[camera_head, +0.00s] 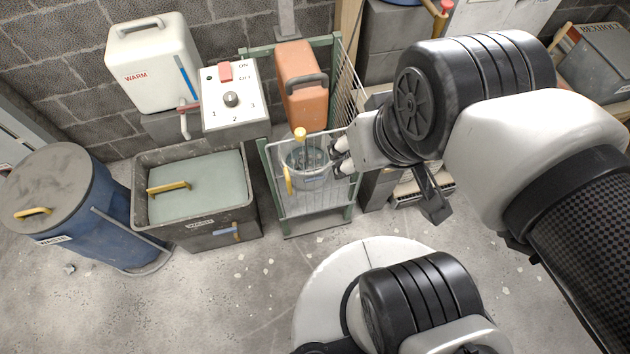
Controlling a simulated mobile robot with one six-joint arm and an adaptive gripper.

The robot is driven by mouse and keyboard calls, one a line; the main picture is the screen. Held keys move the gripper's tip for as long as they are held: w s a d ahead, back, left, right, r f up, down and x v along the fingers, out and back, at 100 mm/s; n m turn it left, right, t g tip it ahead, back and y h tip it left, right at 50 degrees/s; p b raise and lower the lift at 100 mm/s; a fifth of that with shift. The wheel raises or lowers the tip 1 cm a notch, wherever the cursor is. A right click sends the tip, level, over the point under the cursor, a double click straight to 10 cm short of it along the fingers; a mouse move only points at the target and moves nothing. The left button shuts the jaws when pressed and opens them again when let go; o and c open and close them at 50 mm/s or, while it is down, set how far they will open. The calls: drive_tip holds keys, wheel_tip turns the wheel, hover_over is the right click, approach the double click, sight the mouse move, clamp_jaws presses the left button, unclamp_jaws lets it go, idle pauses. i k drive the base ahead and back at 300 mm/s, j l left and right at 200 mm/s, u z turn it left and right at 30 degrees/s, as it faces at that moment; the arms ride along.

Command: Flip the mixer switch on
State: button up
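A white control box (235,112) stands at the back, left of centre. It carries a red switch (225,72) beside the printed words ON and OFF; I cannot tell which way it is set. A small dark lamp (209,78) is left of the switch, and a grey knob (231,99) sits below among the numbers 1, 2 and 3. My gripper (337,157) is to the right of and nearer than the box, by the right side of a wire cage. Its two fingers appear apart with nothing between them.
The green-framed cage (318,220) holds a clear bucket (307,160) with a yellow-topped rod; an orange canister (301,85) stands behind. A wash tub (200,232), a blue waste drum (75,225) and a white WARM tank (152,65) are on the left. Floor in front is open.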

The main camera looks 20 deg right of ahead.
sight(226, 75)
drive_tip(key=i+j, duration=0.3)
drive_tip(key=i, duration=0.15)
drive_tip(key=i+j, duration=0.25)
drive_tip(key=i, duration=0.2)
